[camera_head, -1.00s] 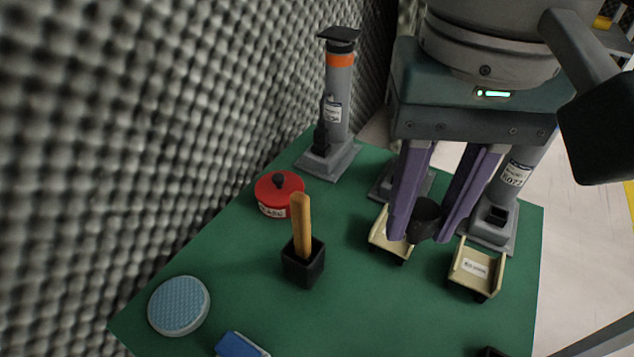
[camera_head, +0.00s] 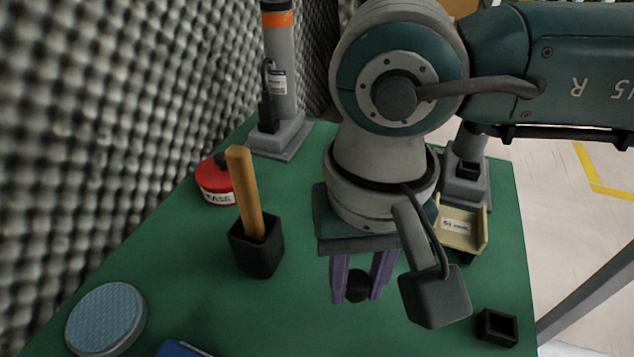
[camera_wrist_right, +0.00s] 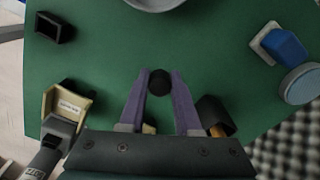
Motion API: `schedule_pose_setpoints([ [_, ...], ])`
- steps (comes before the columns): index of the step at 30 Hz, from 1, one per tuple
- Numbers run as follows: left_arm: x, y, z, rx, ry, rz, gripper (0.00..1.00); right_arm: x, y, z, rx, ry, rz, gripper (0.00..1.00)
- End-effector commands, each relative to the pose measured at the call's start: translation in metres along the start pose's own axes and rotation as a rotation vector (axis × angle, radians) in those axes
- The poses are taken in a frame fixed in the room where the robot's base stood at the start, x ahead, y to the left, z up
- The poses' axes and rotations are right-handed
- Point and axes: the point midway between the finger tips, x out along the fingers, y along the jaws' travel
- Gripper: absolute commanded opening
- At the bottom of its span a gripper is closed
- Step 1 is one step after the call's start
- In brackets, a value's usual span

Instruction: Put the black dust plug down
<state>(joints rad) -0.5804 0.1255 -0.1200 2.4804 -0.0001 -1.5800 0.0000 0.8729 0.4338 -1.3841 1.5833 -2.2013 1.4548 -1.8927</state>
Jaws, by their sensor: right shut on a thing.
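The black dust plug (camera_head: 358,287) is a small dark round piece between the purple fingers of my right gripper (camera_head: 362,288). The right gripper is shut on it, pointing down over the green table mat (camera_head: 300,320). The right wrist view also shows the plug (camera_wrist_right: 160,82) between the fingertips (camera_wrist_right: 159,88). I cannot tell whether the plug touches the mat. My left gripper is not in view.
A black cup with a wooden handle (camera_head: 250,195) stands to the left. A cream tray (camera_head: 462,228) and black square holder (camera_head: 497,327) are right. A red tin (camera_head: 214,182), grey column (camera_head: 280,80) and blue-topped disc (camera_head: 105,318) stand along the foam wall (camera_head: 120,130).

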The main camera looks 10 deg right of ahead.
Motion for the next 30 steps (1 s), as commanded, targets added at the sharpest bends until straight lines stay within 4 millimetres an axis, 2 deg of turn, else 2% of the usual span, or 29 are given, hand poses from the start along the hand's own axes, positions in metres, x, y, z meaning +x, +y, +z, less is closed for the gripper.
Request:
schedule_pose_setpoints([
  [3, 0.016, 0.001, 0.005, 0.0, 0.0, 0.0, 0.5, 0.025, -0.001, 0.001, 0.001, -0.003, -0.001, 0.0],
  [6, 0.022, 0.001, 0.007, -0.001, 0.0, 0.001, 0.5, 0.037, 0.0, 0.001, 0.001, -0.002, 0.0, 0.0],
  [13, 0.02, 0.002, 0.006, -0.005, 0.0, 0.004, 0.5, 0.035, 0.0, 0.0, 0.0, -0.001, 0.0, 0.0],
  [18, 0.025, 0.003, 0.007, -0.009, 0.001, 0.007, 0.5, 0.041, 0.0, 0.0, 0.0, -0.001, 0.0, 0.0],
  [19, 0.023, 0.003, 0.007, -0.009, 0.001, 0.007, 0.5, 0.039, 0.0, 0.0, 0.001, -0.001, 0.0, 0.35],
  [26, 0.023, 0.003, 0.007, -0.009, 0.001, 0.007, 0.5, 0.039, 0.0, 0.0, 0.001, -0.001, 0.0, 0.61],
  [30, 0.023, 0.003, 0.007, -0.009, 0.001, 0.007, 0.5, 0.039, 0.0, 0.0, 0.001, -0.001, 0.0, 0.62],
])
